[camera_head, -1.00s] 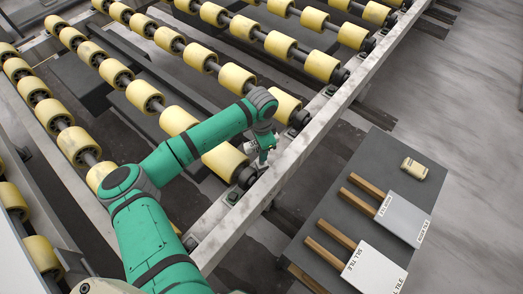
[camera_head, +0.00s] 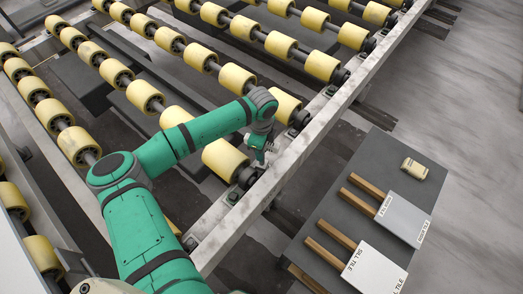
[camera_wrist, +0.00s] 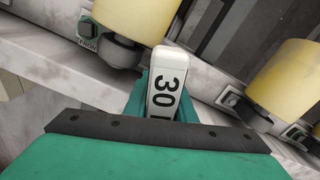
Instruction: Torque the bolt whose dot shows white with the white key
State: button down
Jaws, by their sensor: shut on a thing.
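My gripper (camera_head: 262,152) is low over the near steel rail, beside the end of a yellow roller. In the wrist view my gripper (camera_wrist: 163,95) is shut on a white key (camera_wrist: 165,78) marked "30". The key's far end is hidden from this angle. A bolt on a green-edged mount (camera_wrist: 88,30) with a small label shows at upper left of the wrist view, apart from the key. Another bolt mount (camera_wrist: 295,135) shows at right. In the head view, a bolt mount (camera_head: 233,197) sits on the rail. I cannot make out any dot's colour.
Rows of yellow rollers (camera_head: 225,158) fill the left and back. The steel rail (camera_head: 300,140) runs diagonally beneath my gripper. At right, a dark slab (camera_head: 355,160) bears two labelled tiles (camera_head: 375,268), wooden strips and a beige block (camera_head: 414,168). Floor beyond is clear.

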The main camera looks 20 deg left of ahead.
jog(key=m, duration=0.2)
jog(key=shift+m, duration=0.4)
jog(key=shift+r, duration=1.75)
jog(key=shift+r, duration=2.5)
